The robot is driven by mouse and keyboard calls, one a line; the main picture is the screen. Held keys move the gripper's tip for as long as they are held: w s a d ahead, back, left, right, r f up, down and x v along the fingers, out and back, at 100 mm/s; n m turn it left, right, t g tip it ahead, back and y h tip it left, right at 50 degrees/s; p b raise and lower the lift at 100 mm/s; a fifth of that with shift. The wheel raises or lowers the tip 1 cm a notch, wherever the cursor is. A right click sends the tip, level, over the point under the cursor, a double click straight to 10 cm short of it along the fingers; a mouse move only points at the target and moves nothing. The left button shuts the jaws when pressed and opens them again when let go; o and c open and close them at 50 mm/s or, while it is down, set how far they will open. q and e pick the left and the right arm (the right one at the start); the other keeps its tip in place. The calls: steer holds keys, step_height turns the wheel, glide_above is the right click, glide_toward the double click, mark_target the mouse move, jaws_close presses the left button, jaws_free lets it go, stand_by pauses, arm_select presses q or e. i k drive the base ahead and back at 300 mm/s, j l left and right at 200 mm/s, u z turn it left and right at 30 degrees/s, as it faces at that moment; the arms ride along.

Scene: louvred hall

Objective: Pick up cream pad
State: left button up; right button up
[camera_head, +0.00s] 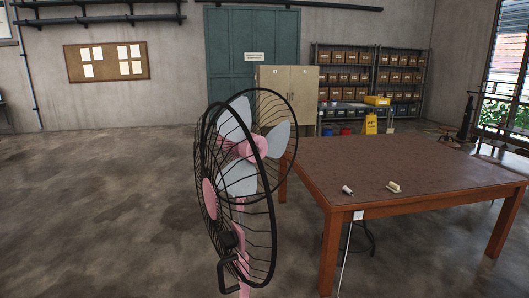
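A small cream-coloured object (394,187) lies on the wooden table (440,165) near its front edge. It may be the cream pad, but it is too small to make out clearly. A small white object with a dark end (347,190) lies to its left on the same table, apart from it. Neither of my grippers is in view.
A pink and black standing fan (240,180) stands in front, left of the table. A white box (358,214) with a hanging cable is at the table's front edge. Bare floor lies left. A cabinet (287,92) and shelves of boxes stand behind.

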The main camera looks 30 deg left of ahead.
mark_target(392, 187)
steer(key=i+l+z, duration=0.1)
steer(key=i+z, duration=0.35)
steer(key=i, duration=1.45)
steer(key=i+u, duration=0.2)
steer(key=i, duration=0.25)
steer(key=i+l+u, duration=0.25)
steer(key=i, duration=0.25)
steer(key=i+l+u, duration=0.2)
steer(key=i, duration=0.25)
